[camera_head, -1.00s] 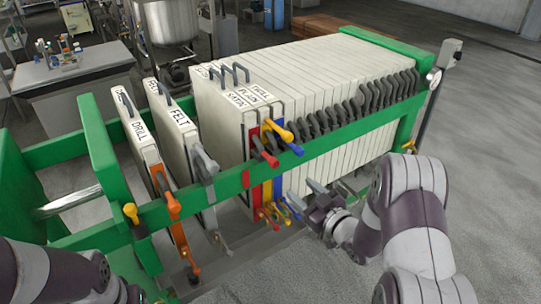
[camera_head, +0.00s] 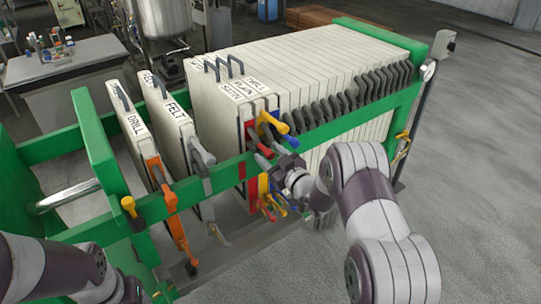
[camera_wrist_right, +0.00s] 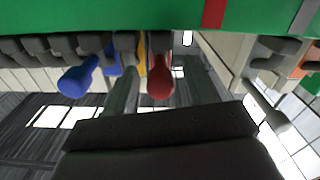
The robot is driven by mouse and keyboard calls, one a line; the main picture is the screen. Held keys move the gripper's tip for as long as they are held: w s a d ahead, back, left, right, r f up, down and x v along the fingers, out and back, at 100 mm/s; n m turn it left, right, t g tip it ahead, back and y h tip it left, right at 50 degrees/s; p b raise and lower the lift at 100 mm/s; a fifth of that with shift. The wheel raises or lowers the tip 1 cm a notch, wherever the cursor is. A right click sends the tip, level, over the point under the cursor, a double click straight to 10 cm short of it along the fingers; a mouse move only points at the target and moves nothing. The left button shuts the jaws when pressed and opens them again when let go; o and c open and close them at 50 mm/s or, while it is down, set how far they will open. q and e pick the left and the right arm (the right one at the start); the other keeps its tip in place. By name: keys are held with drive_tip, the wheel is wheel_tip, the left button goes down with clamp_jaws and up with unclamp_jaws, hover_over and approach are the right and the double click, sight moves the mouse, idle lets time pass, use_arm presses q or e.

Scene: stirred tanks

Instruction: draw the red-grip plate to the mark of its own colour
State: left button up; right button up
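The red-grip plate is the front one of the pressed stack, with a red edge strip (camera_head: 252,188). Its red grip (camera_wrist_right: 161,78) sticks out over the green rail (camera_wrist_right: 120,18). A red mark (camera_head: 242,171) is on that rail, a little left of the grip in the head view; it also shows in the right wrist view (camera_wrist_right: 214,13). My right gripper (camera_head: 266,157) is at the red grip, below the blue and yellow ones. In the wrist view its open fingers stand on either side of the red grip, with gaps.
Yellow (camera_head: 273,122) and blue (camera_head: 288,141) grips sit close beside the red one. Plates labelled FELT (camera_head: 176,125) and DRILL (camera_head: 135,135) stand apart to the left. There is free room between the FELT plate and the stack.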

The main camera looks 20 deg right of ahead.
clamp_jaws()
drive_tip(key=s+a, duration=0.2)
drive_tip(key=a, duration=0.3)
drive_tip(key=shift+a+b, duration=0.35)
drive_tip(key=shift+b, duration=0.05)
drive_tip(key=shift+f, duration=0.1)
drive_tip(key=shift+o, duration=0.7)
unclamp_jaws()
drive_tip(key=v, duration=1.2)
drive_tip(key=shift+s, duration=0.4)
drive_tip(key=shift+d, duration=0.1)
